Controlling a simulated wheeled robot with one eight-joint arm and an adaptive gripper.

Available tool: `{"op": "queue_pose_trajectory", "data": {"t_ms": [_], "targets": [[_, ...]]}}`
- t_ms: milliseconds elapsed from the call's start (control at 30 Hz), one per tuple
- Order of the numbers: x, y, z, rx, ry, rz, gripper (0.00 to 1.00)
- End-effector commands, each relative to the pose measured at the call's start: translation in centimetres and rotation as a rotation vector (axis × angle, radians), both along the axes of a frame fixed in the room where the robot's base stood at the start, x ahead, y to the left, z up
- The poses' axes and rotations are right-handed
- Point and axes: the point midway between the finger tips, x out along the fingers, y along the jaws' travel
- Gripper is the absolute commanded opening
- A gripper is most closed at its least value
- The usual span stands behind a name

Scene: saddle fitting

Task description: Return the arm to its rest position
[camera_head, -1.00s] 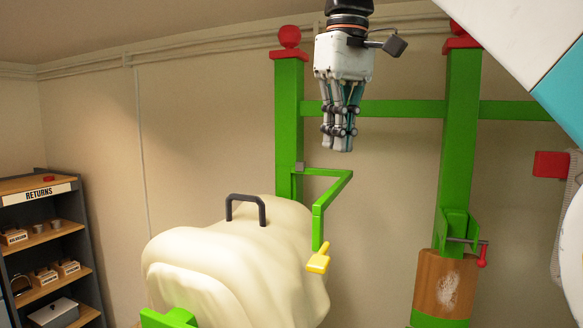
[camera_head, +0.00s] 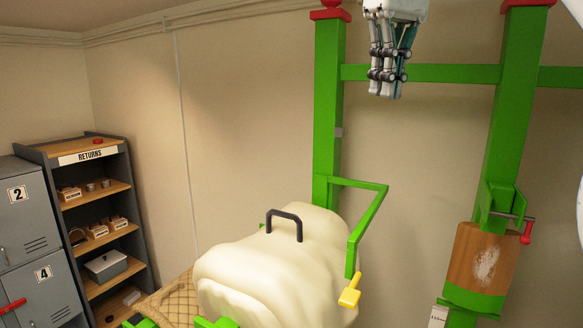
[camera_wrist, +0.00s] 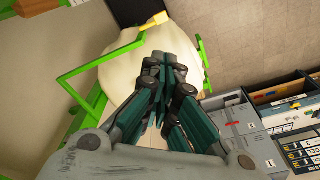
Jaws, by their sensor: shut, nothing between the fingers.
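My gripper (camera_head: 387,92) hangs at the top of the head view, pointing down, with its fingers together and nothing between them. It is above and apart from the cream padded form (camera_head: 262,268), which has a dark handle (camera_head: 284,222) on top. In the wrist view my gripper (camera_wrist: 163,70) shows shut fingers, with the cream form (camera_wrist: 115,72) beyond them. The rest of my arm is out of the head view.
A green frame (camera_head: 327,110) with a bent bracket (camera_head: 368,222) and yellow tab (camera_head: 350,292) stands beside the form. A wooden block (camera_head: 486,258) is clamped at right. A returns shelf (camera_head: 98,205) and grey lockers (camera_head: 28,235) stand at left.

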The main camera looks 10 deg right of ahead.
Motion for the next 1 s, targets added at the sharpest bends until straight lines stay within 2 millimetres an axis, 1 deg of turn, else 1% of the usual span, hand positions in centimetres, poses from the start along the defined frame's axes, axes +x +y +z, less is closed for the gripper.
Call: {"op": "queue_pose_trajectory", "data": {"t_ms": [67, 167, 267, 367, 400, 467, 500, 567, 600, 667, 700, 767, 800, 867, 900, 967, 1000], "targets": [[0.2, 0.0, -0.9, -0.001, -0.019, -0.012, 0.0], [0.5, 0.1, -3.1, -0.001, -0.061, -0.037, 0.0], [0.5, 0.2, -6.2, 0.001, -0.111, -0.068, 0.0], [0.2, 0.3, -9.9, 0.005, -0.162, -0.098, 0.0], [0.0, 0.4, -11.5, 0.006, -0.183, -0.11, 0.0], [-0.5, 0.4, -14.1, 0.01, -0.213, -0.128, 0.0], [-1.0, 0.5, -15.9, 0.013, -0.233, -0.14, 0.0], [-1.7, 0.5, -18.7, 0.018, -0.263, -0.158, 0.0], [-2.3, 0.6, -20.6, 0.022, -0.284, -0.17, 0.0], [-3.3, 0.6, -23.7, 0.027, -0.314, -0.187, 0.0], [-4.0, 0.7, -25.8, 0.031, -0.334, -0.2, 0.0], [-5.1, 0.7, -28.8, 0.037, -0.362, -0.215, 0.0], [-5.8, 0.7, -30.7, 0.042, -0.379, -0.225, 0.0], [-6.9, 0.8, -33.3, 0.048, -0.405, -0.238, 0.0], [-7.6, 0.8, -35.0, 0.052, -0.418, -0.246, 0.0], [-8.6, 0.8, -37.3, 0.058, -0.439, -0.257, 0.0], [-9.3, 0.9, -38.7, 0.061, -0.451, -0.264, 0.0]]}}
